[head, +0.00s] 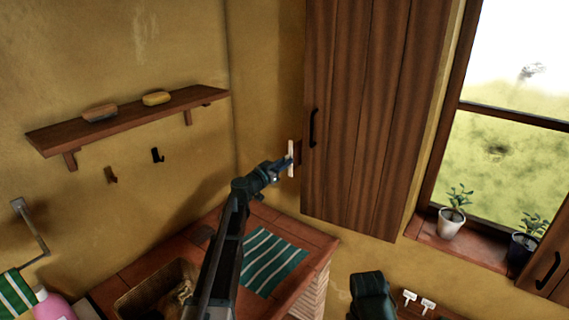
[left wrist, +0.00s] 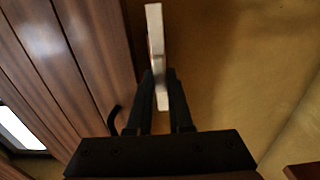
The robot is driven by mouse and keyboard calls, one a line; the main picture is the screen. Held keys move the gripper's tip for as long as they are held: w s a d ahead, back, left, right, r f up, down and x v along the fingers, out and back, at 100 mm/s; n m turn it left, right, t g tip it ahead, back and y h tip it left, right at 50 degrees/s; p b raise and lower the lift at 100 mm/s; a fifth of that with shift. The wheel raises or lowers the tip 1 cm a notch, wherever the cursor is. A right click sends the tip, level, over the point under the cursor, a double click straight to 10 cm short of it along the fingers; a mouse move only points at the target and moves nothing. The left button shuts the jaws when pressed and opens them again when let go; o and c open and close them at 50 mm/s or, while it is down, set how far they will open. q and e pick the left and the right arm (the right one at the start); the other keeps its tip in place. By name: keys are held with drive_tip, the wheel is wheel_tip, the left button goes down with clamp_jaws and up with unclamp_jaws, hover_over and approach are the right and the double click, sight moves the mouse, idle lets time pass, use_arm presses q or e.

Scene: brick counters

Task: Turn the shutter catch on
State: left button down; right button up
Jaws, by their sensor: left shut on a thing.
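The shutter catch (head: 291,148) is a pale, narrow bar on the yellow wall, just left of the brown wooden shutter (head: 355,120). It stands upright in the head view. In the left wrist view the catch (left wrist: 155,35) runs between the fingers and sticks out past their tips. My left gripper (head: 286,164) is shut on the catch; its fingers (left wrist: 161,78) lie on both sides of it. The fingers hide part of the bar. The shutter has a dark handle (head: 312,128).
A wall shelf (head: 130,119) holds two brushes or sponges, with hooks below. A tiled counter (head: 310,240) with a sink (head: 150,290) and a striped green cloth (head: 273,262) lies under the left arm. Potted plants (head: 452,222) stand on the windowsill. Two white switches (head: 418,302) are low on the wall.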

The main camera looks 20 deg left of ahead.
use_arm(q)
drive_tip(key=shift+n, duration=0.4)
drive_tip(key=shift+a+f+n, duration=0.1)
drive_tip(key=shift+f+n, duration=0.05)
drive_tip(key=shift+n, duration=4.05)
drive_tip(key=shift+a+f+n, duration=0.1)
drive_tip(key=shift+n, duration=4.4)
drive_tip(key=c, duration=0.8)
unclamp_jaws()
drive_tip(key=v, duration=1.3)
drive_tip(key=shift+s+a, duration=0.15)
drive_tip(key=shift+s, duration=0.2)
